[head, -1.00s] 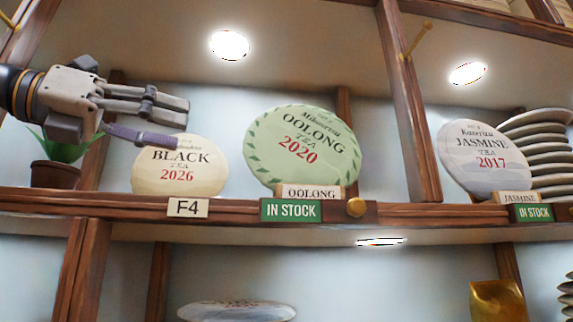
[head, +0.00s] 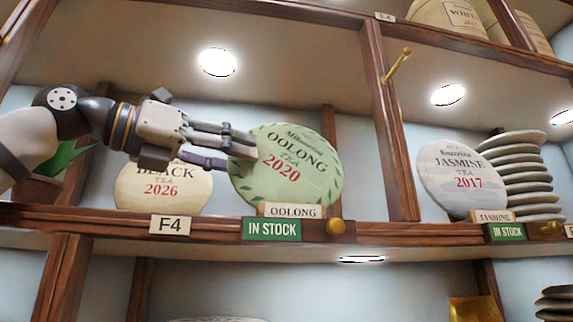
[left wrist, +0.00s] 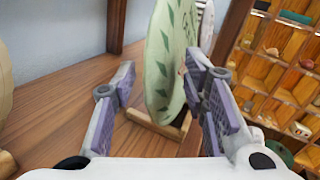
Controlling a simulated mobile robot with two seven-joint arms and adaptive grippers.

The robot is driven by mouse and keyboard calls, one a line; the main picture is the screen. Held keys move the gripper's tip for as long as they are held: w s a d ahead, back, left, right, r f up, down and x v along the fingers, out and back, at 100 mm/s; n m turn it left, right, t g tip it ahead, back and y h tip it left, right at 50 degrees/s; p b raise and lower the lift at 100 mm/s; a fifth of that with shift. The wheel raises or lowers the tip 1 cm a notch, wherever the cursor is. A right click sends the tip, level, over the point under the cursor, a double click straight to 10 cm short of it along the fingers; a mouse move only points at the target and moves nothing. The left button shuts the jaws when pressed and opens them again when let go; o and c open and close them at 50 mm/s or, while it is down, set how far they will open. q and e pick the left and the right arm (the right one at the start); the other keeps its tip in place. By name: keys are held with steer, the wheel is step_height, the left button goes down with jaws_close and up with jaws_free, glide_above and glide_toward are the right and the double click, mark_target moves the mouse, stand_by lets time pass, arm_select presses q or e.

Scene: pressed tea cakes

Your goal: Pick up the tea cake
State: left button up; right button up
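A round green oolong tea cake (head: 290,170) stands upright on the shelf in a small wooden stand (head: 291,210). My left gripper (head: 240,153) is at its left edge in the head view. In the left wrist view the green cake (left wrist: 160,60) stands edge-on between the spread fingers of the open left gripper (left wrist: 167,95). A gap shows on its left side; the right finger is close to its face, and I cannot tell if they touch. A cream black tea cake (head: 160,192) is partly hidden behind the left gripper. My right gripper is not in view.
A pale jasmine tea cake (head: 455,178) stands to the right beside stacked plates (head: 520,175), past a wooden upright (head: 393,140). A potted plant (head: 60,160) is partly hidden behind my left arm.

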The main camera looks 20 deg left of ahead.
arm_select(q)
jaws_close()
glide_toward(266, 126)
steer(key=x, duration=0.4)
steer(key=shift+w, duration=0.2)
steer(key=s+d, duration=0.5)
steer(key=s, duration=0.3)
steer(key=s+d, duration=0.5)
steer(key=s, duration=0.3)
steer(key=shift+s, duration=0.4)
